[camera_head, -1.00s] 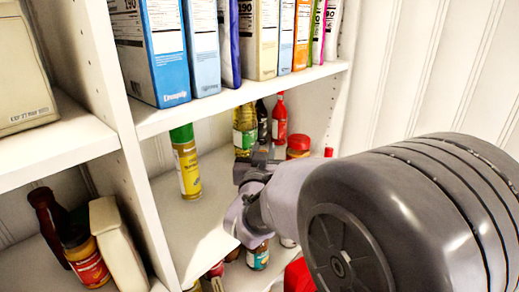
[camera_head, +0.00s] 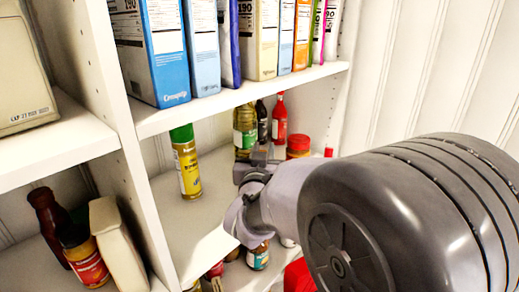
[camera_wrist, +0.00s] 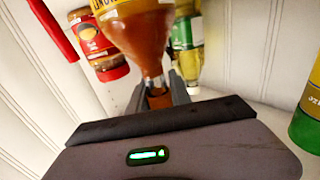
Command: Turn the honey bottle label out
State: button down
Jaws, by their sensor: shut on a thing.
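An amber bottle, which appears to be the honey bottle (camera_wrist: 143,40), is upside down in the wrist view. In the head view my gripper (camera_head: 262,155) is over the middle shelf, in front of the back row of bottles. The held bottle is hidden there behind my gripper and arm.
A yellow can with a green cap (camera_head: 187,165) stands left of my gripper. An oil bottle (camera_head: 243,128), a dark bottle (camera_head: 262,120), a red bottle (camera_head: 279,118) and a red-lidded jar (camera_head: 298,146) stand behind. Boxes (camera_head: 205,50) fill the shelf above. The shelf's front left is clear.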

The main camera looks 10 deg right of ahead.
jog(key=shift+b, duration=0.3)
jog(key=shift+a+n+t+y+b, duration=0.2)
jog(key=shift+n+t+y+b, duration=0.1)
jog(key=shift+n+y+b, duration=0.7)
jog(key=shift+y, duration=0.4)
jog(key=shift+a+f+n+y+b, duration=0.1)
jog(key=shift+n+y+b, duration=0.2)
jog(key=shift+y+b, duration=0.55)
jog(key=shift+b, duration=0.45)
jog(key=shift+a+n+y+b, duration=0.15)
jog(key=shift+n+y+b, duration=0.35)
jog(key=shift+y+b, duration=0.05)
jog(key=shift+w, duration=0.1)
